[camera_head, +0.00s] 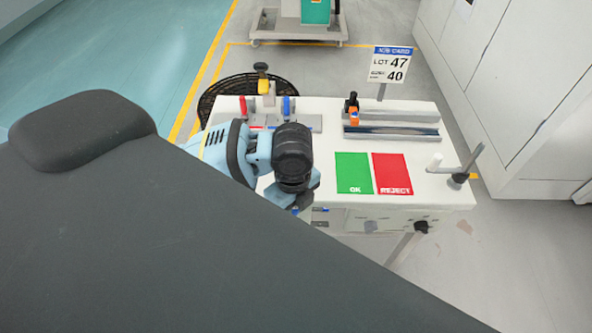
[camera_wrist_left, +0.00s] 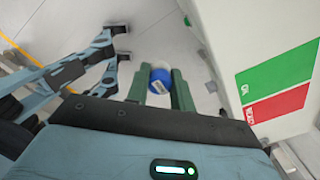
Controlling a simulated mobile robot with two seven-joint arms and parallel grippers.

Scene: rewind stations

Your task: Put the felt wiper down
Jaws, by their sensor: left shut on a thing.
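My left gripper (camera_head: 302,198) is in front of the bench's near edge, mostly hidden behind its own dark wrist in the head view. In the left wrist view its two green fingers (camera_wrist_left: 160,92) are shut on a round blue thing with a pale patch, which I take to be the felt wiper (camera_wrist_left: 158,76). The floor shows beyond it, and the bench top lies apart to the right. The rest of the wiper is hidden. My right gripper is not clearly seen in either view.
The white bench (camera_head: 320,185) carries a green OK card (camera_head: 353,172), a red REJECT card (camera_head: 393,173), a metal rail (camera_head: 395,131), a white cylinder (camera_head: 435,162) beside a grey post (camera_head: 470,161), and red and blue handled parts behind my wrist. Its front middle is bare. A LOT 47 sign (camera_head: 391,65) stands behind.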

